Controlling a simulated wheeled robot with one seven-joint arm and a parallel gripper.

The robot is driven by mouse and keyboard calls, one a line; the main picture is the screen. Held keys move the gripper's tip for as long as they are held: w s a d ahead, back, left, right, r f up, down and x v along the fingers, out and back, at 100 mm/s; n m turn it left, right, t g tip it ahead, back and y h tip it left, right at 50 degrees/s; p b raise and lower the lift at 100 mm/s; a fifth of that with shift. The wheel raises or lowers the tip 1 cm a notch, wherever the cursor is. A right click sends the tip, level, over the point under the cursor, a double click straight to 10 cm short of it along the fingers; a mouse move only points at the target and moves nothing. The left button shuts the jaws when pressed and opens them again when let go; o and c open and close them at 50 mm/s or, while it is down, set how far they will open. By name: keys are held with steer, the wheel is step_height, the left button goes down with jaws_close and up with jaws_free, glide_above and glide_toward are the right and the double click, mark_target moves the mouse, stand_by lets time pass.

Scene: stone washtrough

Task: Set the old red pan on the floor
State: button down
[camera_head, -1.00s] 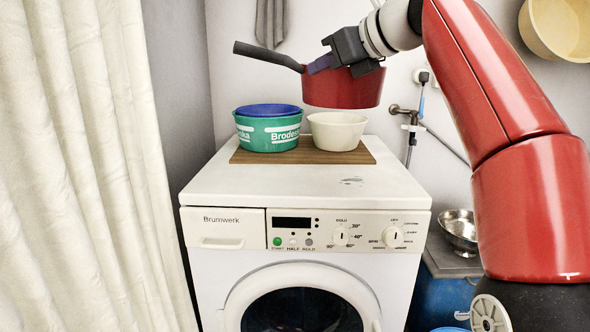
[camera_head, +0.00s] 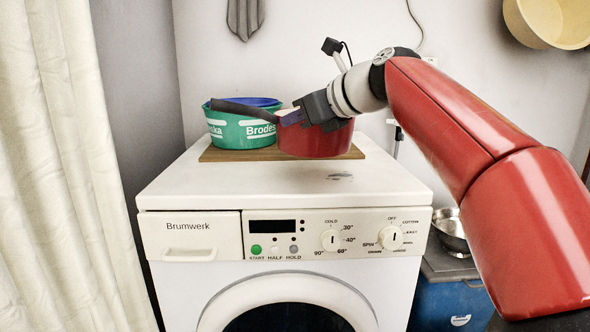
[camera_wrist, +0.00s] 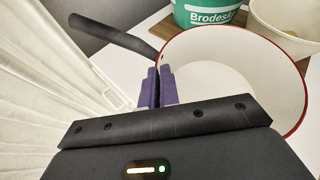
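The old red pan (camera_head: 318,142) is red outside and white inside, with a long dark handle pointing left. My gripper (camera_head: 294,118) is shut on its rim near the handle side, with purple fingers. In the wrist view the pan's pale inside (camera_wrist: 235,75) shows empty, and the fingers (camera_wrist: 160,88) are close together at its wall. The pan hangs about level in front of the bowls, and appears clear of the washing machine top (camera_head: 265,185). The floor is not in view.
A green tub (camera_head: 238,132) with a blue bowl (camera_head: 262,102) in it and a cream bowl (camera_wrist: 285,25) stand on a wooden board (camera_head: 225,155). A pale curtain (camera_head: 60,170) hangs at left. A metal bowl (camera_head: 452,235) stands at right above a blue cabinet (camera_head: 440,300).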

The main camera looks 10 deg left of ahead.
mark_target(341, 137)
steer(key=shift+f+b, duration=1.1)
steer(key=shift+f, duration=2.05)
steer(key=shift+f, duration=0.15)
steer(key=c, duration=1.6)
jaws_free()
steer(key=shift+f, duration=0.1)
steer(key=shift+c, duration=0.2)
steer(key=shift+s+d+r, duration=0.1)
steer(key=shift+d+r, duration=0.1)
steer(key=shift+r, duration=0.05)
steer(key=v, duration=1.1)
steer(key=shift+s+d+p, duration=0.15)
steer(key=shift+d+p, duration=0.1)
steer(key=shift+p, duration=0.15)
